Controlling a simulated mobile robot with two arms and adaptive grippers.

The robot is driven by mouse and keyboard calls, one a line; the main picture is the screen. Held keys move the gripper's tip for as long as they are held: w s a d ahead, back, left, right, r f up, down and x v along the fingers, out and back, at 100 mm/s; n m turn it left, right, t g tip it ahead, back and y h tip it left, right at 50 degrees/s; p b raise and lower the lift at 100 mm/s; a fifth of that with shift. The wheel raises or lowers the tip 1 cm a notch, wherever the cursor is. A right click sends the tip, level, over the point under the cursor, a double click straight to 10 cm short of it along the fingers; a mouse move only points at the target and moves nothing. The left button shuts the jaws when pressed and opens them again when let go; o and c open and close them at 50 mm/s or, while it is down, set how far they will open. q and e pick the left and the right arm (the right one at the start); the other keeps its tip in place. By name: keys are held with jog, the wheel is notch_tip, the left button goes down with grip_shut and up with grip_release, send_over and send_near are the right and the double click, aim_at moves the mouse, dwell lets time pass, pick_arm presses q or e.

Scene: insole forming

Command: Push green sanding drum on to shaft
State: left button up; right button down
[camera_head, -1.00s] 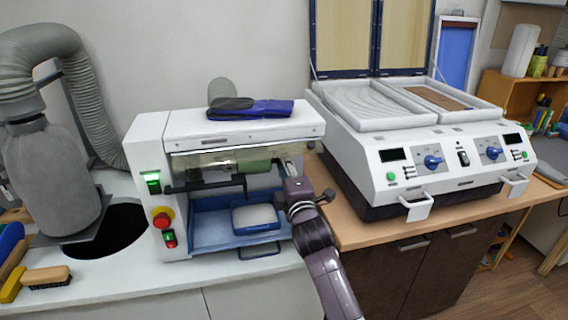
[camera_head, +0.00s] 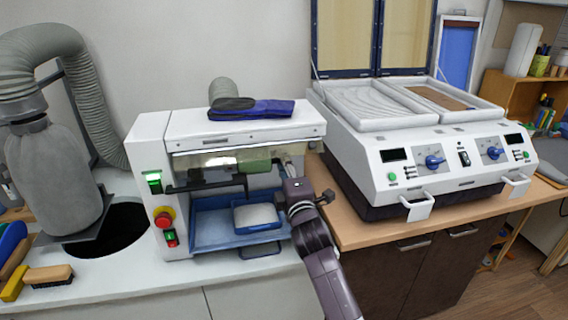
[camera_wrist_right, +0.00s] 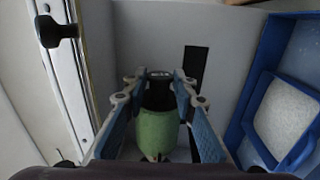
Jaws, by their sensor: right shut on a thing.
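The green sanding drum (camera_head: 254,166) is inside the white sanding machine (camera_head: 150,130), behind its clear guard, lying sideways. In the right wrist view the drum (camera_wrist_right: 157,132) sits between the two blue-padded fingers of my right gripper (camera_wrist_right: 160,88). A dark cylindrical end (camera_wrist_right: 159,92) shows at the drum's far end; I cannot tell how far the drum sits on the shaft. My right gripper (camera_head: 282,172) reaches into the machine's right side and is shut on the drum. Its fingers are partly hidden in the head view. My left gripper is not in view.
A blue tray (camera_head: 205,240) with a smaller blue bin (camera_head: 238,227) of pale material lies below the drum. A dark blue insole pair (camera_head: 250,108) lies on top of the machine. A white press (camera_head: 385,155) stands on the right, and a grey hose (camera_head: 85,95) on the left.

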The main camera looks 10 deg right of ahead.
jog(key=shift+a+r, duration=0.15)
jog(key=shift+r, duration=0.05)
jog(key=c, duration=1.5)
grip_release()
jog(key=shift+a, duration=0.1)
jog(key=shift+o, duration=0.5)
jog(key=shift+f, duration=0.1)
jog(key=s+p, duration=0.5)
jog(key=s, duration=0.5)
jog(key=shift+d+r, duration=0.2)
jog(key=shift+d, duration=0.05)
